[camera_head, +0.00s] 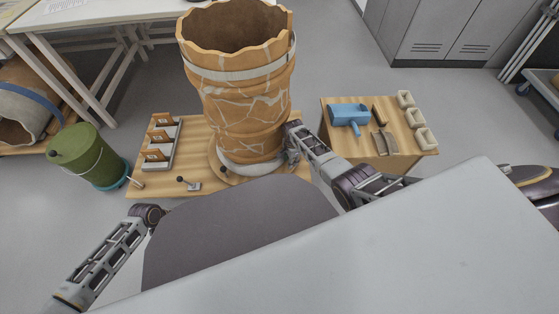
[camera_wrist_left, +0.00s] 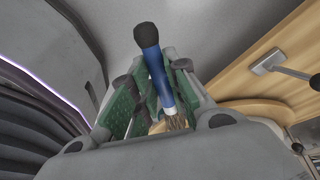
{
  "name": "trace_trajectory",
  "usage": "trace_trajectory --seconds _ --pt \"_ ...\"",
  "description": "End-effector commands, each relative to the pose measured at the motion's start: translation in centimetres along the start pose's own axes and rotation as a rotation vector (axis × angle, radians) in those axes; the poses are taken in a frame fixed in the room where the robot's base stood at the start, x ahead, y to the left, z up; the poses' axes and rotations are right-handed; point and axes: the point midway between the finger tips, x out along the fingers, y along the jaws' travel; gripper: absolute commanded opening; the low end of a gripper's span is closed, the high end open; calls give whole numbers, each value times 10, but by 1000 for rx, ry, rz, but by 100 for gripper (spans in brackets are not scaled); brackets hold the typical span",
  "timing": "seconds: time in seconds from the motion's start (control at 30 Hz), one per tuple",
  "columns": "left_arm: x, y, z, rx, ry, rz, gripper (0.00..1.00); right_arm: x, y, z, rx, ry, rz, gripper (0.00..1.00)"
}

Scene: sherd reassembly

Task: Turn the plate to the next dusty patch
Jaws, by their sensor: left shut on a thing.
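A large cracked orange pot (camera_head: 243,100) with pale seams stands upright on the round wooden plate (camera_head: 216,164), which has a dark knob (camera_head: 223,171) near its front edge. The plate's edge also shows in the left wrist view (camera_wrist_left: 247,108). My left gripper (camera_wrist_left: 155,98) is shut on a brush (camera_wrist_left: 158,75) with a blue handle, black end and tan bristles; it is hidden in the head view. My right gripper (camera_head: 292,140) is at the pot's lower right side. Its fingers are too small and overlapped to tell their state or whether they touch.
The wooden bench holds a rack of sherds (camera_head: 161,143) and a small black-knobbed lever (camera_head: 188,184). A side table (camera_head: 405,142) carries a blue tool (camera_head: 349,115), a curved sherd (camera_head: 384,143) and several pale boxes. A green bin (camera_head: 88,157) stands left.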

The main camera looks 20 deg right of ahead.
Motion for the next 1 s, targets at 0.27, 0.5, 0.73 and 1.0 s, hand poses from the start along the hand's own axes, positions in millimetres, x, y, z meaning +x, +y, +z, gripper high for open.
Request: trace_trajectory --seconds 0.27,0.5,0.73,1.0 --pt "0 0 0 0 0 0 0 0 0 0 0 0 0 18" --pt "0 0 0 0 0 0 0 0 0 0 0 0 0 0" --pt "-1 0 0 0 0 0 0 -1 1 -1 0 0 0 0" --pt "-7 1 -2 0 0 0 0 -2 6 -10 -2 2 -1 0"
